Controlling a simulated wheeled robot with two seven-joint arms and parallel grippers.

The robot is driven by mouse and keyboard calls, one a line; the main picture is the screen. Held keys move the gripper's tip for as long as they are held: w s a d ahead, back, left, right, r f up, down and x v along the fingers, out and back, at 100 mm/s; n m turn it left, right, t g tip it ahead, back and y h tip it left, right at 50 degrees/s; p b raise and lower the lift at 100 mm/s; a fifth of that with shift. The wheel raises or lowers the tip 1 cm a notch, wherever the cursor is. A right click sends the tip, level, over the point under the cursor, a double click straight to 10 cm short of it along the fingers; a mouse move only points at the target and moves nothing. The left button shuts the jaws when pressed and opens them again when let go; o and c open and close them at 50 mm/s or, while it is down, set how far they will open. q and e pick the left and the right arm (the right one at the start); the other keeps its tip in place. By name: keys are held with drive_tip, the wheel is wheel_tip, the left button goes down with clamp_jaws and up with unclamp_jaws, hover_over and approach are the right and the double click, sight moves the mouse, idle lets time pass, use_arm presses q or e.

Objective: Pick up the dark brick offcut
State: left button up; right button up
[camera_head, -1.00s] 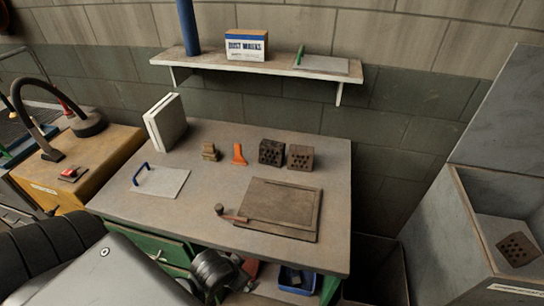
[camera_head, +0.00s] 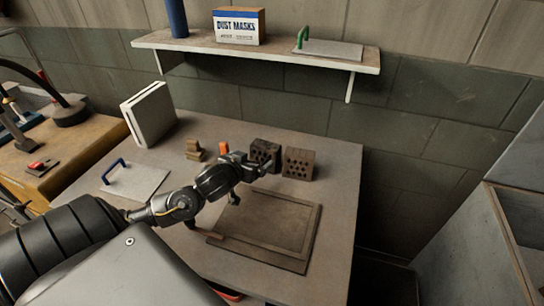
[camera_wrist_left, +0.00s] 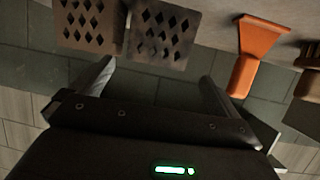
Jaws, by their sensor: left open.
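The dark brick offcut (camera_head: 264,151) is a small near-black block with holes, standing upright toward the back of the workbench. A browner brick with holes (camera_head: 298,163) stands close on its right. In the left wrist view the dark offcut (camera_wrist_left: 158,38) is at the top, ahead of the fingers and mostly between their lines. The browner one (camera_wrist_left: 85,25) is left of it. My left gripper (camera_head: 254,165) is open and empty, just in front of the dark offcut, and hides its lower part in the head view. My right gripper is not in view.
An orange scraper (camera_head: 224,147), partly behind my gripper, and a tan block (camera_head: 194,151) stand left of the offcut. A flat brown board (camera_head: 265,222) lies in front. A blue-handled trowel (camera_head: 134,181) lies left. A shelf (camera_head: 285,50) hangs above the back.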

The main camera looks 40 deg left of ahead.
sight(263, 152)
use_arm(q)
drive_tip(key=p+x, duration=0.1)
drive_tip(key=x, duration=0.4)
drive_tip(key=shift+s+r, duration=0.1)
drive_tip(key=shift+r, duration=0.05)
drive_tip(key=p+x, duration=0.1)
drive_tip(key=x, duration=0.4)
drive_tip(key=shift+d, duration=0.1)
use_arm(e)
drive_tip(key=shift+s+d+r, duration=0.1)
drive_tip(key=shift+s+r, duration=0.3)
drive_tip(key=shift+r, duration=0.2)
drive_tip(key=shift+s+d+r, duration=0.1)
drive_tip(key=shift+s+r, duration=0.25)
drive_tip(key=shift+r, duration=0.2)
use_arm(q)
drive_tip(key=c, duration=1)
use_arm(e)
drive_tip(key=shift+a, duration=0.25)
